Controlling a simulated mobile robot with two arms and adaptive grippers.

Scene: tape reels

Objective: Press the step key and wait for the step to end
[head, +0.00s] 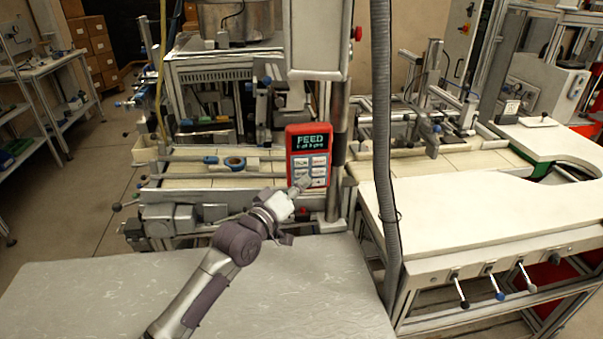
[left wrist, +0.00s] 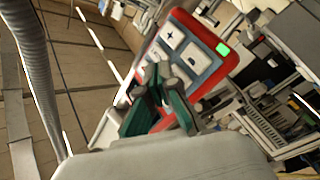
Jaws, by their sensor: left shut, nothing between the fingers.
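A red control box (head: 309,155) stands upright in the middle of the head view, with a dark display reading "FEED" in green and several pale keys below it. The second line on the display is too small to read surely. My left gripper (head: 301,186) is shut and empty, with its tips at the lower keys of the box. In the left wrist view the red box (left wrist: 205,50) appears tilted, with pale keys and a lit green patch. The left gripper (left wrist: 158,80) covers part of its lower keys there. I cannot tell whether the fingertips touch a key. My right gripper is not in view.
A grey ribbed hose (head: 383,150) hangs just right of the box. A white worktable (head: 480,215) stands at the right.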

